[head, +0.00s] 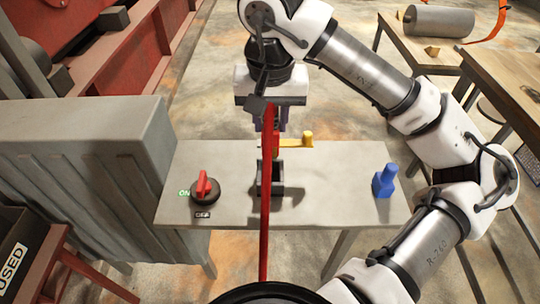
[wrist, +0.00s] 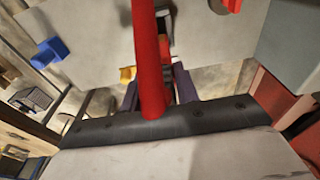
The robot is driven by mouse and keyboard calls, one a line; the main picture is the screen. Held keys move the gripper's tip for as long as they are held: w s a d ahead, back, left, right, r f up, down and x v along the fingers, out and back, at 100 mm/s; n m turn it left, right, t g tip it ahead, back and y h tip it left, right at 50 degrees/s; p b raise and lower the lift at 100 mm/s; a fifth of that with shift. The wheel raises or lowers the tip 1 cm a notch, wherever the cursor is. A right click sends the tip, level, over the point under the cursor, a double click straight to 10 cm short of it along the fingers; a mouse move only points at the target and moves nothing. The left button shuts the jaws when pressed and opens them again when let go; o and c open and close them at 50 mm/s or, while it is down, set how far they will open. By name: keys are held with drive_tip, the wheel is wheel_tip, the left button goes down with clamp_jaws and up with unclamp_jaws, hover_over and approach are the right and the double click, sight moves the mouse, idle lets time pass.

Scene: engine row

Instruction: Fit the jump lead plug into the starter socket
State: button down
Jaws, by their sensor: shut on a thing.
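My gripper (head: 270,132) points down over the middle of the grey table and is shut on the jump lead plug (head: 275,142), a small red piece mostly hidden. The lead's thick red cable (head: 267,220) runs in front of it toward the bottom of the head view. The starter socket (head: 276,187) looks like a dark open block on the table, just nearer than the plug. The plug appears above and behind it, apart from it. In the wrist view the red cable (wrist: 149,60) covers much of the space between my purple fingers (wrist: 158,92).
A red rotary switch (head: 204,188) with ON and OFF labels stands left on the table (head: 335,205). A blue piece (head: 384,181) stands right. A yellow piece (head: 306,139) is beside my gripper. A grey ribbed cabinet (head: 90,170) borders the left side.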

wheel_tip(320, 180, down, 10)
drive_tip(key=shift+r+p, duration=0.2)
drive_tip(key=shift+p, duration=0.4)
drive_tip(key=shift+f, duration=0.35)
drive_tip(key=shift+f+b, duration=0.15)
drive_tip(key=shift+b, duration=0.15)
drive_tip(key=c, duration=1.1)
unclamp_jaws()
drive_tip(key=shift+o, duration=0.2)
drive_tip(key=r, duration=0.4)
drive_tip(key=s+r, duration=0.1)
drive_tip(key=r, duration=0.7)
drive_tip(key=shift+s+r+b, duration=0.15)
drive_tip(key=shift+s+b, duration=0.1)
drive_tip(key=shift+b, duration=0.15)
